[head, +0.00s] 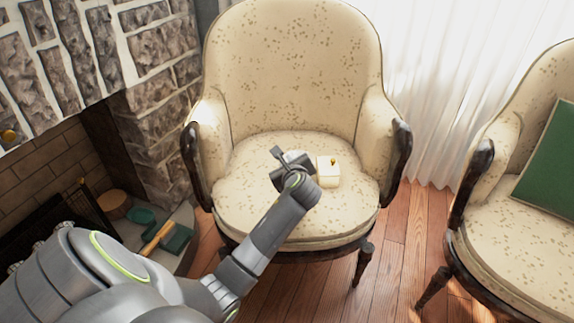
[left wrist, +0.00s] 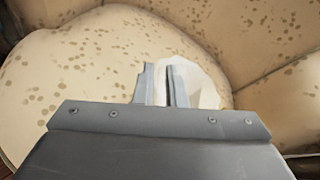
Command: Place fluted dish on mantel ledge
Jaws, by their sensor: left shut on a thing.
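The fluted dish (head: 328,172) is small, cream-white and boxy, with a gold knob on top. It is on or just above the seat of the middle armchair; I cannot tell whether it touches the cushion. My left gripper (head: 309,166) reaches over the seat from the lower left and is shut on the dish's left side. In the left wrist view the two fingers (left wrist: 160,85) stand close together, with the pale faceted dish (left wrist: 206,88) at and behind them. The mantel ledge cannot be clearly made out. My right gripper is not in view.
The cream armchair (head: 292,60) has dark wooden arms on both sides of the gripper. A second armchair (head: 520,245) with a green cushion (head: 551,160) stands at right. The stone fireplace (head: 160,55) is at left, with books (head: 170,238) on its hearth. Wooden floor (head: 395,250) lies between the chairs.

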